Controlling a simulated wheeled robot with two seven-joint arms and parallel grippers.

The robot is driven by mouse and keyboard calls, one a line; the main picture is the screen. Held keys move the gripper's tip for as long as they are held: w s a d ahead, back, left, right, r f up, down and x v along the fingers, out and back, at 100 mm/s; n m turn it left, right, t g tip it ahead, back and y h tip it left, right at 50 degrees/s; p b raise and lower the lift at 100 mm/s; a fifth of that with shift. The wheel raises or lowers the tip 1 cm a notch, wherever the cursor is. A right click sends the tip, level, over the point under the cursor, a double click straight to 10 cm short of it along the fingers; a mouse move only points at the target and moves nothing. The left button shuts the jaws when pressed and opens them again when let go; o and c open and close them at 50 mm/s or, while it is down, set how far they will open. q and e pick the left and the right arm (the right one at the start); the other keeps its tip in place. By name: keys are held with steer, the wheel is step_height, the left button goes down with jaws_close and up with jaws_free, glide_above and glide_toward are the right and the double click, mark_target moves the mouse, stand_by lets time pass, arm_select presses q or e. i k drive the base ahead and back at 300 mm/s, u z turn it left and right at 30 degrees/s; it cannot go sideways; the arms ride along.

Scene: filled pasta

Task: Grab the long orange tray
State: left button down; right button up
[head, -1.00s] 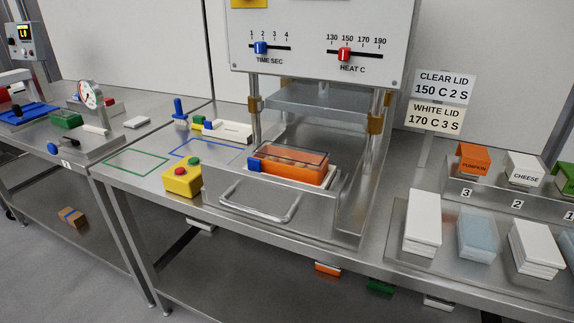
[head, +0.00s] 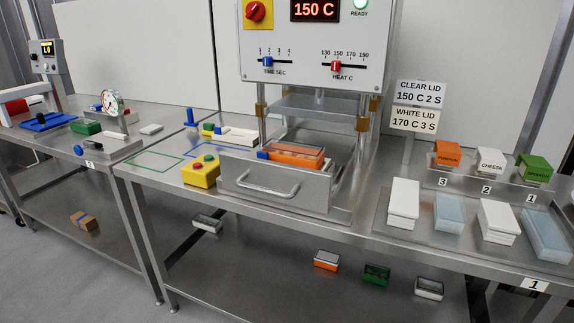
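A smaller orange tray (head: 327,260) lies on the lower shelf. Neither of my grippers shows in the head view.
The drawer (head: 240,187) has a bar handle (head: 268,187) in front. Lid stacks (head: 404,200) and labelled boxes stand right.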

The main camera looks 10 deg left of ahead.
mark_target(307, 155)
steer(key=u, duration=2.05)
steer(key=i, duration=1.3)
steer(key=z, duration=1.75)
